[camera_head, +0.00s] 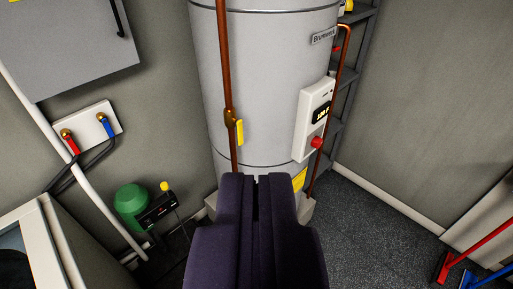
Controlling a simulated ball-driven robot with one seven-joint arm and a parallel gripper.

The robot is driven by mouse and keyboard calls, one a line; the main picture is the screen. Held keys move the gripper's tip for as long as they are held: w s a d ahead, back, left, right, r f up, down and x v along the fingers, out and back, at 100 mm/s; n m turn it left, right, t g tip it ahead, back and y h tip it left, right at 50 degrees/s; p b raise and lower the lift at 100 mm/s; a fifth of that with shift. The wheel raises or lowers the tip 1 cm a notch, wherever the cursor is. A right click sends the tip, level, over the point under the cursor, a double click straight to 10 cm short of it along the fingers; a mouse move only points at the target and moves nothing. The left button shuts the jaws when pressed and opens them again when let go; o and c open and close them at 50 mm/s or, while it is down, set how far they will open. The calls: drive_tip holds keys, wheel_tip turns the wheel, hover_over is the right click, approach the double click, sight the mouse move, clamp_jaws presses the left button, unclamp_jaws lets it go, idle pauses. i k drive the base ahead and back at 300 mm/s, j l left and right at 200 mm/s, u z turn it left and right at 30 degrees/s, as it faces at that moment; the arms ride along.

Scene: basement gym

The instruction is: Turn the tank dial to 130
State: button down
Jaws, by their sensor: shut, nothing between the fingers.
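The tank (265,75) is a tall light-grey cylinder in the middle of the view. A white control panel (306,138) sits on its right front side. Below the display is a red round dial (317,142). My gripper (257,180) is dark purple and reaches up from the bottom of the view. It is shut and empty, below and to the left of the panel, apart from the dial in the picture.
A copper pipe (227,90) with a yellow valve handle (240,132) runs down the tank front. A green round object (131,203) and a white appliance (55,245) stand at left. Dark shelving (352,75) is behind right. Floor (375,235) at right is clear before red and blue-handled tools (478,250).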

sight(316, 142)
drive_tip(key=i+l, duration=0.25)
drive_tip(key=i+l+z, duration=0.1)
drive_tip(key=i+l, duration=0.15)
drive_tip(key=i, duration=0.2)
drive_tip(key=i+z, duration=0.2)
drive_tip(key=i, duration=1.25)
drive_tip(key=l, duration=0.1)
